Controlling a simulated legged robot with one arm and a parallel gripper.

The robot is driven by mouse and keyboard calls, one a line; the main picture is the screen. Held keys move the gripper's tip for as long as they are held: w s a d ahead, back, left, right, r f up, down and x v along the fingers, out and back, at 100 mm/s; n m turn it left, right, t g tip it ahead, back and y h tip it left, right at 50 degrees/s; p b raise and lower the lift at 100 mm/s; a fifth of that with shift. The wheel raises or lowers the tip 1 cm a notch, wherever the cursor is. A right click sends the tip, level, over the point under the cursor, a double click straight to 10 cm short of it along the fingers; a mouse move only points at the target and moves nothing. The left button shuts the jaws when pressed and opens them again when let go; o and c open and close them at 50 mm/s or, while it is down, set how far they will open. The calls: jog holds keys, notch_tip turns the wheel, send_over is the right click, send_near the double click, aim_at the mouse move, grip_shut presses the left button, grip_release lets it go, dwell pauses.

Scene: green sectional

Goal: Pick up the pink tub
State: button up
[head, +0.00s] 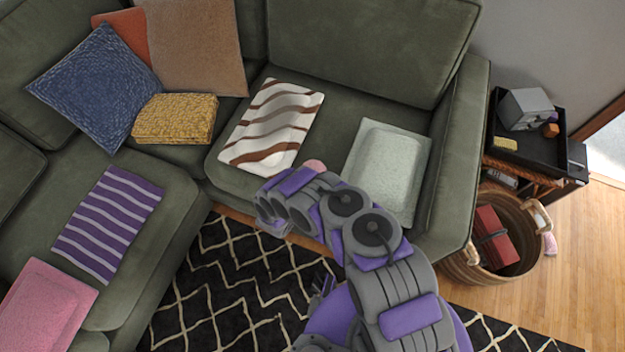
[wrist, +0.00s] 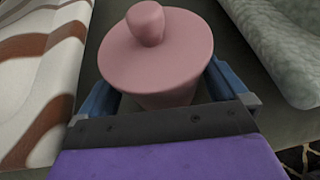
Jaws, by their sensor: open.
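The pink tub (wrist: 155,60) has a round lid with a knob on top and stands on the green sofa seat. In the wrist view it is close and large, its lid hiding most of its body. My gripper (wrist: 162,88) is open, with one blue finger on each side of the tub; the lid covers the fingertips, and I cannot tell if they touch it. In the head view only a small pink piece of the tub (head: 314,165) shows above my arm, which hides the rest.
A brown-and-white striped cushion (head: 272,127) lies left of the tub and a pale green one (head: 388,165) right of it. The sofa armrest (head: 455,150) stands further right. A wicker basket (head: 470,262) and a black tray table (head: 530,150) are beyond it.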

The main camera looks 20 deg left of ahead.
jog(key=shift+d+r, duration=0.1)
jog(key=shift+d, duration=0.15)
jog(key=shift+c, duration=0.5)
jog(key=shift+a, duration=0.15)
jog(key=c, duration=0.6)
